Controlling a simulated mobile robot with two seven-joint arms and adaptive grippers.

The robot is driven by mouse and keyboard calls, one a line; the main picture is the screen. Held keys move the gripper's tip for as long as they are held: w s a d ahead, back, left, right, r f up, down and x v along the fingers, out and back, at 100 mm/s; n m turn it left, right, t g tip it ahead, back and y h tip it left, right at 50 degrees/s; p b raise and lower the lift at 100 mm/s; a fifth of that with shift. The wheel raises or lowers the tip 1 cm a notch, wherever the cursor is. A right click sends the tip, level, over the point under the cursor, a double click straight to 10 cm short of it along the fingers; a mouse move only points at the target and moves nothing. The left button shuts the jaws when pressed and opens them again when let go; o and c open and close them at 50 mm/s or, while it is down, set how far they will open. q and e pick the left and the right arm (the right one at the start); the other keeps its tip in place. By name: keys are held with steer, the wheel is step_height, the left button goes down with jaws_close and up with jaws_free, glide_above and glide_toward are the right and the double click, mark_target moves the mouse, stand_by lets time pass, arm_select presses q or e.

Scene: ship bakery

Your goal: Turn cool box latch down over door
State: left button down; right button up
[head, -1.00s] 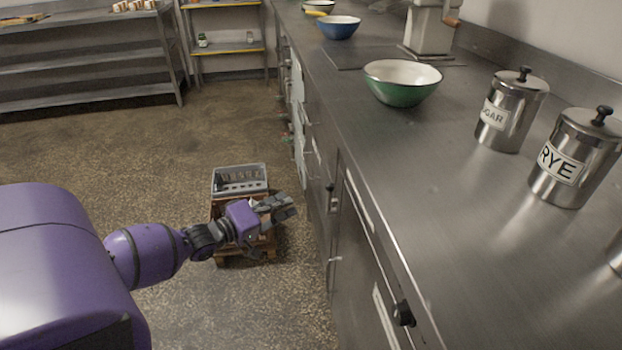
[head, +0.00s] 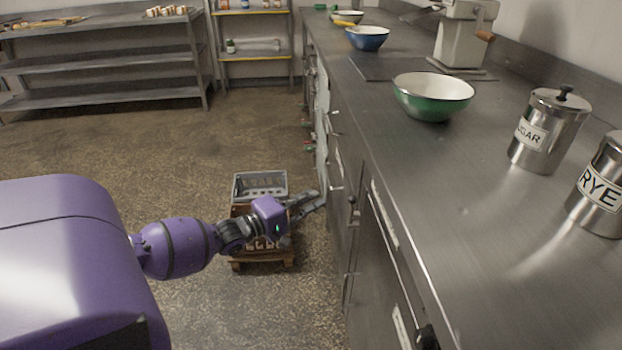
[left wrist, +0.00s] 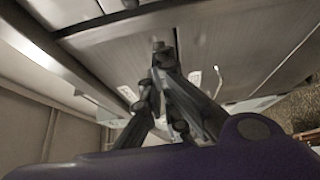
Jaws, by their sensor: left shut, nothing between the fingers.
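A small dark upright latch (head: 352,206) is on the steel counter front, beside a door edge; whether it lies over the door is too small to tell. The steel door (head: 368,245) is in the counter front to its right. My left gripper (head: 319,198) is shut and empty, pointing right towards the counter front, just left of the latch and apart from it as far as I can tell. In the left wrist view its fingers (left wrist: 160,50) meet at the tips in front of a steel panel. My right gripper is not in view.
Bowls, such as the green bowl (head: 432,110), and steel canisters (head: 548,130) stand on the counter. The floor to the left is open.

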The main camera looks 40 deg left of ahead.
mark_target(354, 212)
arm_select(q)
steer(key=w+d, duration=0.4)
steer(key=w, duration=0.1)
steer(key=shift+d, duration=0.3)
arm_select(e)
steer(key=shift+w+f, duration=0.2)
arm_select(q)
steer(key=shift+s, duration=0.1)
